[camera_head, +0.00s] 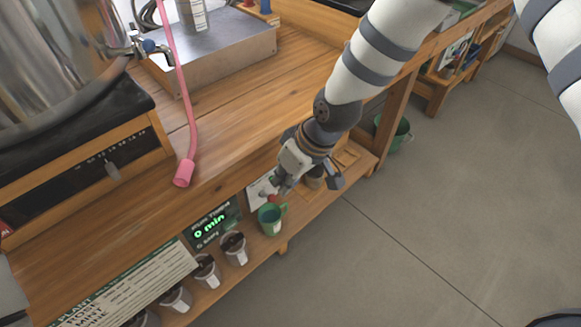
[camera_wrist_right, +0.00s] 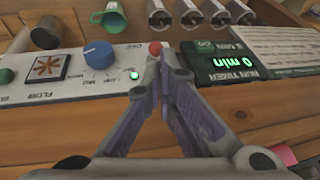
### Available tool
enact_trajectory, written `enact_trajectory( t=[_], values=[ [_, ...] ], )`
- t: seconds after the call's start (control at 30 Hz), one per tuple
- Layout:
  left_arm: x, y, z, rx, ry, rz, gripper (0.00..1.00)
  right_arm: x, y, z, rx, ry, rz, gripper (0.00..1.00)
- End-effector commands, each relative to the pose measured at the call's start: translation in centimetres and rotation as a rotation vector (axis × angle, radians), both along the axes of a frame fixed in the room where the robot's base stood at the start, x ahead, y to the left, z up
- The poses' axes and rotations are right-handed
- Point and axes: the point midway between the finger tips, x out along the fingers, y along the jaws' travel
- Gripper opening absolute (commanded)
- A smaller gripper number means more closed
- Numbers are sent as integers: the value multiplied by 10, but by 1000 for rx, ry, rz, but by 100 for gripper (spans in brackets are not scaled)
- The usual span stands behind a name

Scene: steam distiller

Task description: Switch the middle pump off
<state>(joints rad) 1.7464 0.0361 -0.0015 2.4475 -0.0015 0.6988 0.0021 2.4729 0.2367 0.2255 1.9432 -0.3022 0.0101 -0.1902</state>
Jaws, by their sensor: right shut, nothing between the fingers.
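A white control panel (camera_wrist_right: 60,78) marked FLOW is on the bench front in the right wrist view. It carries a blue knob (camera_wrist_right: 98,53), a black square with an orange star shape (camera_wrist_right: 47,67), and a lit green lamp (camera_wrist_right: 135,75). A red round tip (camera_wrist_right: 155,48) shows just beyond my fingertips; whether they touch it I cannot tell. My right gripper (camera_wrist_right: 167,57) is shut and empty in front of the panel's right end. In the head view the right gripper (camera_head: 280,185) partly covers the panel (camera_head: 260,192). My left gripper is out of view.
A run timer (camera_wrist_right: 236,62) reading 0 min is right of the panel. A green mug (camera_head: 270,220) and several pots (camera_head: 234,247) stand on the shelf below. A pink tube (camera_head: 185,110) hangs over the bench top beside the steel vessel (camera_head: 60,50). The floor at right is clear.

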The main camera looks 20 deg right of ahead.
Motion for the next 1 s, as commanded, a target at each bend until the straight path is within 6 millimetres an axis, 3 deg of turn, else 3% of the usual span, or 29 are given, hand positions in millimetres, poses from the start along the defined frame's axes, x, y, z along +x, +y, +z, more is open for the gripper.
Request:
enact_trajectory(
  t=[0.1, 0.3, 1.0],
  values=[
    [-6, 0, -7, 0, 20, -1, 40, 3, 7, -25, 0, 8, 0, 0],
    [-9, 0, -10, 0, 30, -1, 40, 10, 14, -44, 0, 1, 1, 0],
    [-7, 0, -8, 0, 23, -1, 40, 9, 14, -48, 18, -52, 1, 0]
  ],
)
